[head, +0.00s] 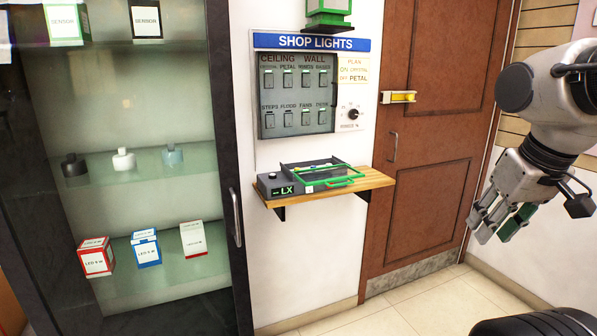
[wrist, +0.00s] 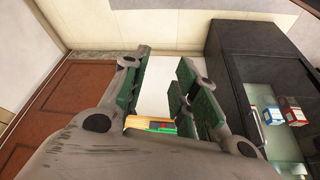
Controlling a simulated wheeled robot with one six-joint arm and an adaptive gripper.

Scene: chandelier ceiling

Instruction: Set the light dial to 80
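The light dial (head: 353,114) is a small dark knob on a pale plate on the wall, right of a grey switch panel (head: 296,97) under the blue "SHOP LIGHTS" sign (head: 310,43). Its marks are too small to read, so I cannot tell its setting. My gripper (head: 497,229) is at the right of the head view, in front of the door and well apart from the dial. In the wrist view my gripper (wrist: 160,85) has its green-padded fingers spread with nothing between them. The dial does not show in the wrist view.
A wooden shelf (head: 377,181) under the panel holds a grey box marked LX (head: 283,187) and a green-framed tray (head: 325,176). A dark cabinet (head: 227,130) stands left. Tiled floor (head: 430,305) is clear in front.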

